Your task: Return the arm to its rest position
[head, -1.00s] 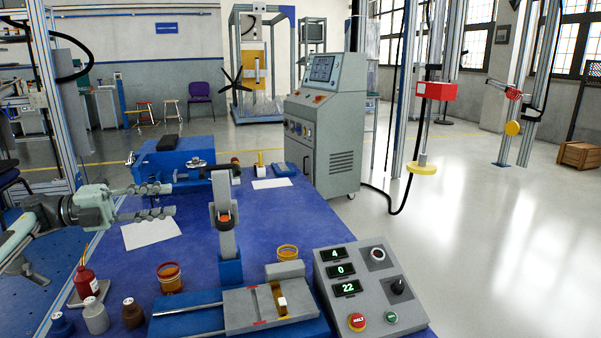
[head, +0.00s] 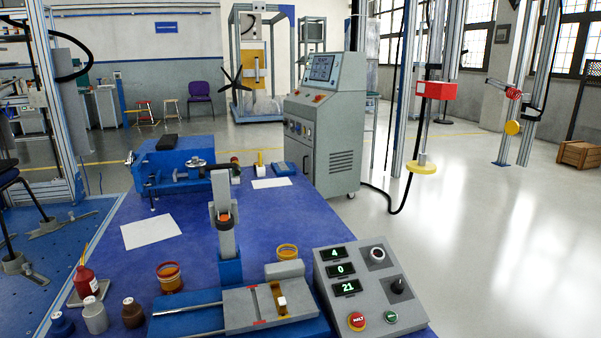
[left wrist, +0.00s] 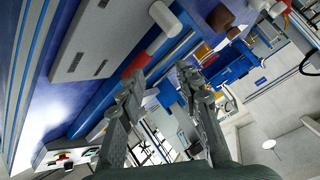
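My left gripper (left wrist: 160,82) shows only in the left wrist view. Its two grey jointed fingers are spread apart, with only background seen between them, so it is open and empty. The fingers touch nothing that I can see. My left arm is out of the head view, and its full pose is hidden. My right arm and gripper are in neither view.
The blue table (head: 200,262) holds a blue vise-like machine (head: 172,165), a grey control box (head: 370,288), a sliding fixture (head: 250,308), an orange-rimmed pot (head: 169,278) and small bottles (head: 95,315). A grey console (head: 327,130) stands behind. Space above the table's left side is clear.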

